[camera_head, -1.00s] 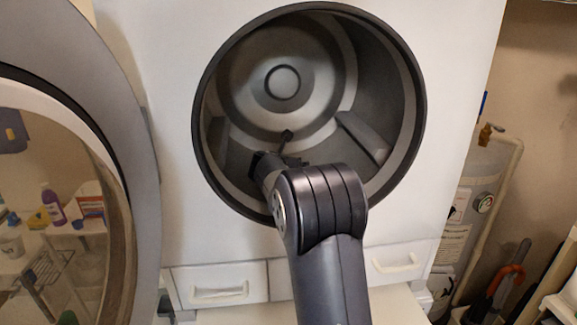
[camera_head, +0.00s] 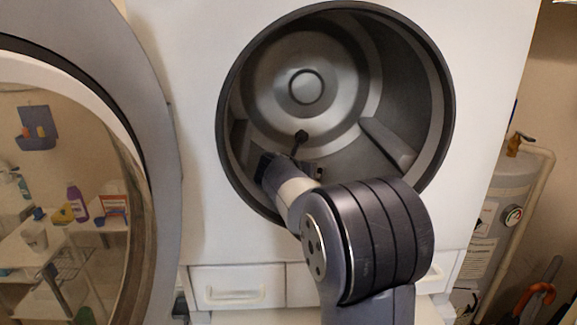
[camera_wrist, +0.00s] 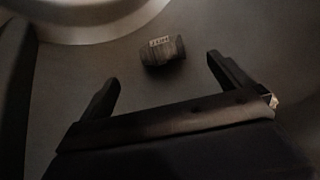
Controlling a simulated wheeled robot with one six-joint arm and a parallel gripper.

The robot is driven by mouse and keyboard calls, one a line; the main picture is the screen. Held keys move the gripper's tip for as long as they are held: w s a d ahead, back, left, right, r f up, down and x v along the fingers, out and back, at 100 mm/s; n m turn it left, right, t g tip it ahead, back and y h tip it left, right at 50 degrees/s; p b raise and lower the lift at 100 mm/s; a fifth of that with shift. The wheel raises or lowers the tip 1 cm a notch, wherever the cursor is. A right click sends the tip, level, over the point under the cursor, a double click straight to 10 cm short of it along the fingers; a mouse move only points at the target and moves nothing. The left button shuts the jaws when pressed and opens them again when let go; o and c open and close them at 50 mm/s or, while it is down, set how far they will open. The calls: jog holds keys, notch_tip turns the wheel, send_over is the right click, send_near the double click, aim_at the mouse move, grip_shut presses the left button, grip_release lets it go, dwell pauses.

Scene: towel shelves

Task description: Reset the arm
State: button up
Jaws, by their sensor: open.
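My gripper (camera_head: 309,154) is inside the round drum (camera_head: 400,100) of a white front-loading machine (camera_head: 480,120), near its lower left. In the wrist view my gripper (camera_wrist: 163,82) shows its two fingers spread wide, with nothing between them. A small dark object with a pale label (camera_wrist: 162,50) lies on the drum surface beyond the fingertips, apart from them. I cannot tell what it is. My arm reaches in through the drum opening from below and hides part of its lower rim.
Drawers (camera_head: 238,287) sit below the opening. A grey tank (camera_head: 505,180) with pipes and an umbrella (camera_head: 535,295) stand at the right. The upper drum is empty.

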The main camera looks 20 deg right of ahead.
jog(key=p+x, duration=0.3)
jog(key=x, duration=0.8)
jog(key=shift+w+d, duration=0.25)
jog(key=shift+w+d+f, duration=0.15)
jog(key=shift+f, duration=0.25)
jog(key=shift+r, duration=0.2)
jog(key=shift+f, duration=0.1)
